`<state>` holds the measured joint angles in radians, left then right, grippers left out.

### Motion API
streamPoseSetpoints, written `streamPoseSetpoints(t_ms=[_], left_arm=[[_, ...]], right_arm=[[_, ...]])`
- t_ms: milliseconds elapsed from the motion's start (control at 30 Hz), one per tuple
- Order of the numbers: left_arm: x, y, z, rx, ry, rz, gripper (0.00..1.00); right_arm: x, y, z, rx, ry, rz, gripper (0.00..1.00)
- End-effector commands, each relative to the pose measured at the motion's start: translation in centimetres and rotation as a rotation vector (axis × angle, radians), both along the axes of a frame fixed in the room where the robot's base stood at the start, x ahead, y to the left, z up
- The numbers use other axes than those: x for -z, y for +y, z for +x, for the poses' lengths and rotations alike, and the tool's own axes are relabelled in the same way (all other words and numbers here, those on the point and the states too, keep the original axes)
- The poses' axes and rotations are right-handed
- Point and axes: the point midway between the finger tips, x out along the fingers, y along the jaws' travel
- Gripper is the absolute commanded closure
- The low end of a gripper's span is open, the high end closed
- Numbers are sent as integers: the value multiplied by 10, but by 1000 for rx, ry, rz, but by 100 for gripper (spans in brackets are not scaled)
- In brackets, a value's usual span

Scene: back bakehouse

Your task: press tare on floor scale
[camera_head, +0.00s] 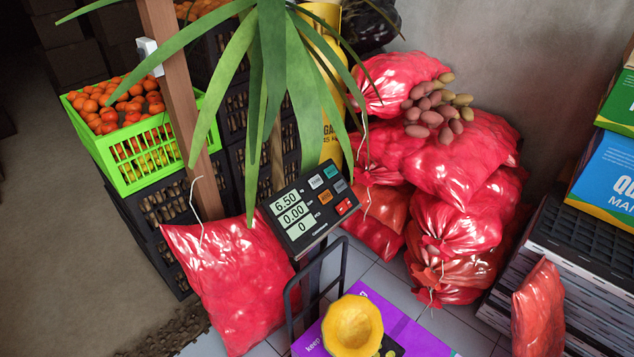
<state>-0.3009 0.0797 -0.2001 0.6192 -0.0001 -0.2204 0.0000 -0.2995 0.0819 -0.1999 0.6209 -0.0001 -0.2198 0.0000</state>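The floor scale's dark display head (312,232) is near the middle of the head view, tilted, on a post. Its three lit lines read 6.50, 0.00 and 0. Several small buttons sit right of the readout: pale and grey ones, a teal one, an orange button (326,197) and a red button (344,206). Their labels are too small to read, so I cannot tell which is tare. A purple box or sheet (405,325) with a yellow bowl-like object (352,325) lies below, at the scale's foot. The scale's platform is not clearly visible. Neither gripper is in view.
Long plant leaves (268,60) hang just above the display. A red sack (232,280) stands close on its left, and stacked red sacks (455,225) are behind right. A green crate of oranges (128,160) is at left. Black trays (580,260) are at right.

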Motion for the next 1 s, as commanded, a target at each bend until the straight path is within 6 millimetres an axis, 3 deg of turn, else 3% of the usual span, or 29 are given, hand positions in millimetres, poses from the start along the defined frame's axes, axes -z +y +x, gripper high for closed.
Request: streamPoseSetpoints(t_ms=[67, 433, 1000], left_arm=[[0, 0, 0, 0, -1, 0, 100], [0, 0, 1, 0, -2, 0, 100], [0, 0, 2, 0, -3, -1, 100]], right_arm=[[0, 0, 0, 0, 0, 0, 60], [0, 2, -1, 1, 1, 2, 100], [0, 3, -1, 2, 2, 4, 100]])
